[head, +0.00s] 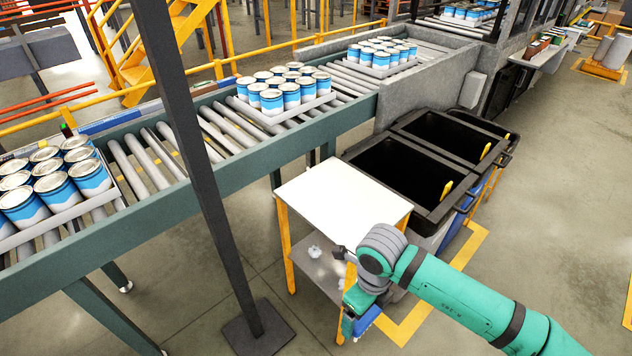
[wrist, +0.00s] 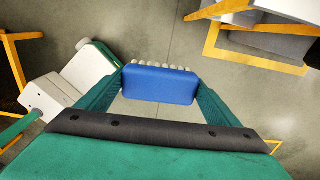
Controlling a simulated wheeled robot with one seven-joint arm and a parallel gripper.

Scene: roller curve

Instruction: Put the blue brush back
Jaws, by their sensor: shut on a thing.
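The blue brush (wrist: 160,85) is in the wrist view, a blue block with pale bristles along its far edge. My gripper (wrist: 160,88) is shut on it, with one green finger at each end. It is held over the grey floor. In the head view my gripper (head: 357,312) hangs low at the front right of the white-topped table (head: 342,202). A blue patch there, likely the brush (head: 367,319), shows just beside the fingers. I cannot make out the brush's holder or resting place.
The table has orange legs and a grey lower shelf (head: 318,268) with small pale items. Black bins (head: 408,168) stand behind it. A roller conveyor (head: 210,140) carries trays of blue-white cans. A dark post (head: 205,185) stands in front. Open floor lies at right.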

